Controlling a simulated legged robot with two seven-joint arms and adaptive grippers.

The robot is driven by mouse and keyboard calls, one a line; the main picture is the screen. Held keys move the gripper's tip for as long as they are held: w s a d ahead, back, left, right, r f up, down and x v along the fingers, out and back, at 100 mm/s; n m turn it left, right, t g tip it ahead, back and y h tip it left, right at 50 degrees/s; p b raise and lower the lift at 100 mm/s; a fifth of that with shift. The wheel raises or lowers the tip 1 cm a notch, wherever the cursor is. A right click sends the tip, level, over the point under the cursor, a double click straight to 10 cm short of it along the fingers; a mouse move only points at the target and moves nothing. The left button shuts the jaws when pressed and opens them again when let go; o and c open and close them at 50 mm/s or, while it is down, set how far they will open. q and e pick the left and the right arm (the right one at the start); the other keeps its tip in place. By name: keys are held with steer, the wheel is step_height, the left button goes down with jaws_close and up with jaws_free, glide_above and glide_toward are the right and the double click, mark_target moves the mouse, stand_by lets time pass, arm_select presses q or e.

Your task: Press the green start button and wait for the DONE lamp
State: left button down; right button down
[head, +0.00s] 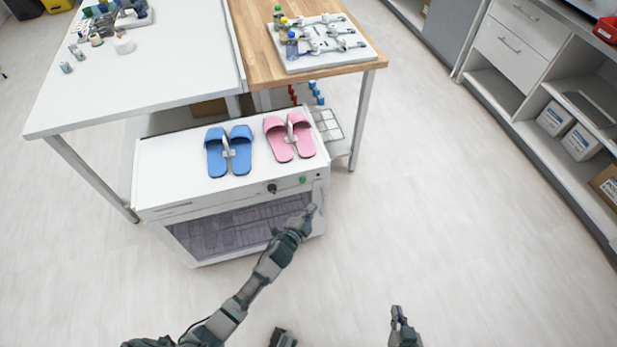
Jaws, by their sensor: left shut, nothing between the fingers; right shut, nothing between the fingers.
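The green start button (302,180) is on the front control strip of a white cabinet machine (160,212), right of a dark knob (271,188). My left gripper (311,208) is shut and empty. In the picture it lies just below and slightly right of the button, in front of the machine's right front edge. A small gap shows between its tips and the button; I cannot tell its depth. My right gripper (397,314) is shut and empty over the floor at lower right. I cannot make out a lit DONE lamp.
Blue slippers (229,150) and pink slippers (289,136) stand on the machine's top. Behind are a white table (150,75) and a wooden-topped table (260,62) with a tray (345,57). Shelving (545,110) lines the right. The floor between is clear.

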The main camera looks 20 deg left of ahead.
mark_target(303, 179)
arm_select(q)
steer(key=shift+d, duration=0.1)
arm_select(e)
steer(key=shift+d, duration=0.1)
